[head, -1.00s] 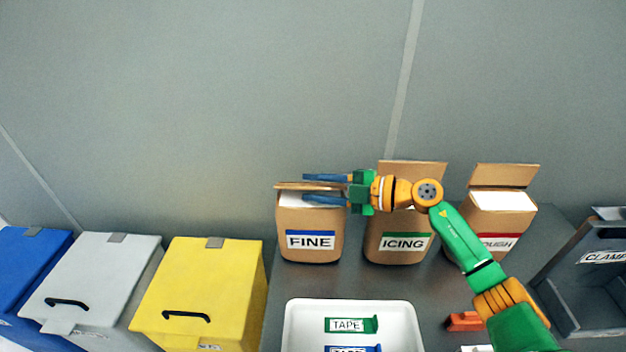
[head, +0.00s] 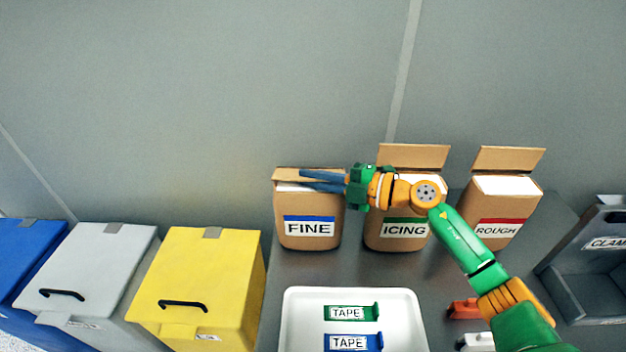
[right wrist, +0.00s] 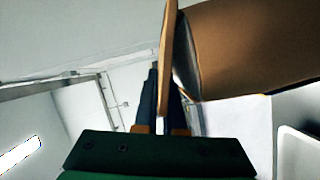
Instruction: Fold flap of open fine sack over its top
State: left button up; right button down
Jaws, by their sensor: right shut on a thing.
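The fine sack (head: 309,240) is a brown paper sack with a white, blue-edged FINE label, standing on the dark bench at the left of the sack row. In the right wrist view the flap (right wrist: 169,45) shows edge-on at the fingers, with the brown sack (right wrist: 255,45) to the right. My left gripper is out of view.
The icing sack (head: 414,157) and rough sack (head: 508,160) stand to the right, flaps up. My right arm crosses before the icing sack. A white tray (head: 298,320) with green and blue tapes is in front. Yellow (head: 205,265), grey and blue bins stand left; a clamp box (head: 585,265) is right.

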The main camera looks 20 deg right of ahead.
jog(key=c, duration=1)
grip_release()
